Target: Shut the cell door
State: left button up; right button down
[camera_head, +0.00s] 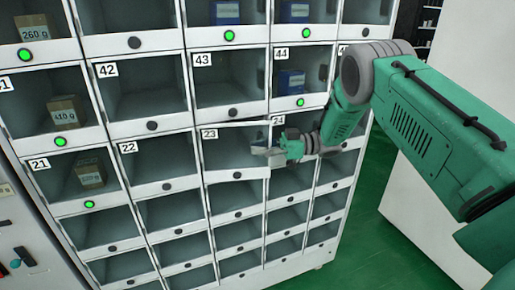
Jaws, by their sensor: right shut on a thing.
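A white-framed vending cabinet with numbered cells fills the view. The door of cell 23 (232,158) has a clear pane and stands slightly ajar, its right edge out from the cabinet face. My right gripper (272,153) is at this right edge and is shut on the door. The gripper partly covers cell 24 beside it. The inside of cell 23 looks empty. My left gripper is not in view.
Lit green cells hold small boxes, such as the brown box (64,112) in cell 41 and the blue box (291,81) in cell 44. A white block (425,208) stands at right. Green floor (356,235) is free between them.

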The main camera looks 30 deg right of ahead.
jog(key=shift+d+f, duration=0.1)
jog(key=c, duration=1.6)
grip_release()
jog(key=shift+c, duration=0.2)
jog(key=shift+d, duration=0.15)
